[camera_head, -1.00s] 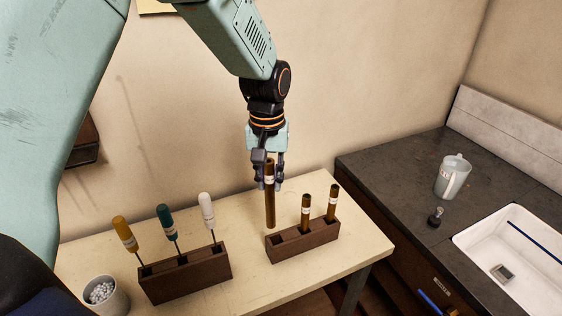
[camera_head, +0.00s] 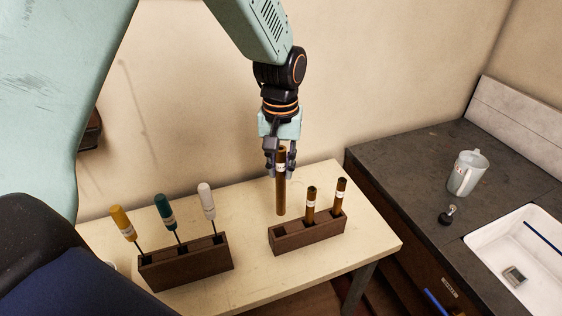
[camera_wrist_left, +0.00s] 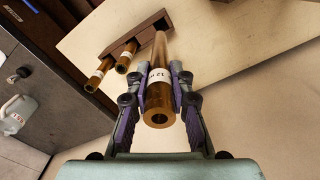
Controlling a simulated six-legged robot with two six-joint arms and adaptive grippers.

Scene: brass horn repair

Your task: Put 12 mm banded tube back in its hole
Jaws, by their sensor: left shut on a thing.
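My left gripper (camera_head: 280,158) is shut on a brown brass tube (camera_head: 281,197) and holds it upright. In the left wrist view the tube (camera_wrist_left: 160,95) carries a white band that seems to read 12, and it sits between the gripper fingers (camera_wrist_left: 160,88). In the head view its lower end is just above or behind the left end of a dark wooden rack (camera_head: 306,236); I cannot tell the exact gap. The rack's left hole is empty. Two other banded tubes (camera_head: 310,207) and (camera_head: 341,196) stand in its other holes. My right gripper is not in view.
A second dark rack (camera_head: 185,264) holds yellow, green and white handled tools at the left of the pale table (camera_head: 375,243).

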